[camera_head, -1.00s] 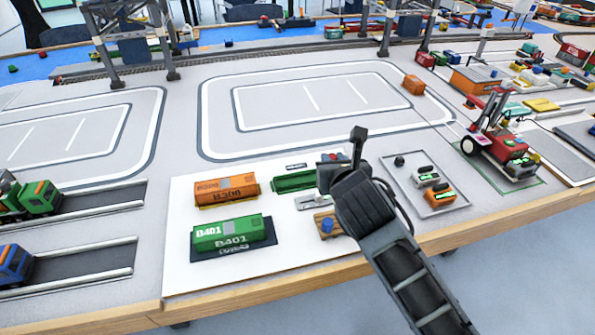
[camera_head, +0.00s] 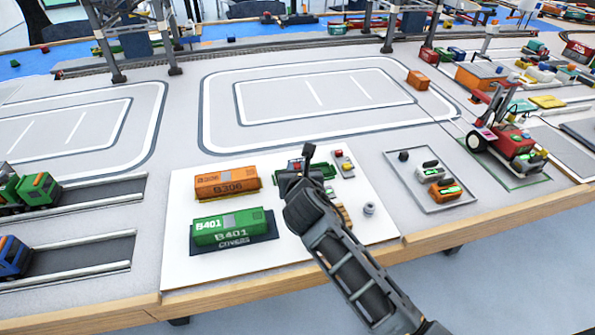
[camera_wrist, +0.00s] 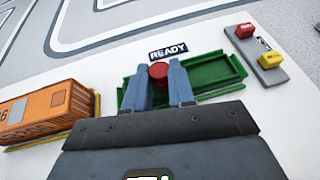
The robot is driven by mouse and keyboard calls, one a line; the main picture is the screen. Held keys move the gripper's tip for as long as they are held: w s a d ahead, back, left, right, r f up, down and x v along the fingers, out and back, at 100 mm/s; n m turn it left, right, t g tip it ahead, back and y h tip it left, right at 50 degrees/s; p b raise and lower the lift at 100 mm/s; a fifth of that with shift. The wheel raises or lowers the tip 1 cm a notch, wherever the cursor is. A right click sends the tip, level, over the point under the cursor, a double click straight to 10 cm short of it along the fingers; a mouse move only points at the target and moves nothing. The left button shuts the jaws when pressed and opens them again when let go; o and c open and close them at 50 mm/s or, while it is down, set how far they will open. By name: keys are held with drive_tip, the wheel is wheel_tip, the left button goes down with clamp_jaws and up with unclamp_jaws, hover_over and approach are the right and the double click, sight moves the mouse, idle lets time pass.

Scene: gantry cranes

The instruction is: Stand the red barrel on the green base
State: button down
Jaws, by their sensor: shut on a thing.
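The small red barrel (camera_wrist: 158,70) is between the two fingertips of my gripper (camera_wrist: 159,82) in the wrist view, and the gripper is shut on it. In the head view my gripper (camera_head: 297,172) is at the back middle of the white board. The green base (camera_wrist: 215,73) is a shallow tray-like piece lying behind and to both sides of the fingers. Its right end shows in the head view (camera_head: 326,172); the fingers hide its middle. The barrel appears over or just in front of the base. I cannot tell whether they touch.
An orange container (camera_head: 226,186) and a green container (camera_head: 230,228) stand left of my gripper on the white board (camera_head: 300,250). A grey strip with red and yellow blocks (camera_wrist: 265,52) lies to the right. A small grey cylinder (camera_head: 369,208) stands near the board's right edge.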

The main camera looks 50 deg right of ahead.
drive_tip(key=shift+f, duration=0.15)
drive_tip(key=c, duration=1)
unclamp_jaws()
drive_tip(key=shift+o, duration=0.2)
drive_tip(key=v, duration=1.2)
drive_tip(key=shift+p, duration=0.3)
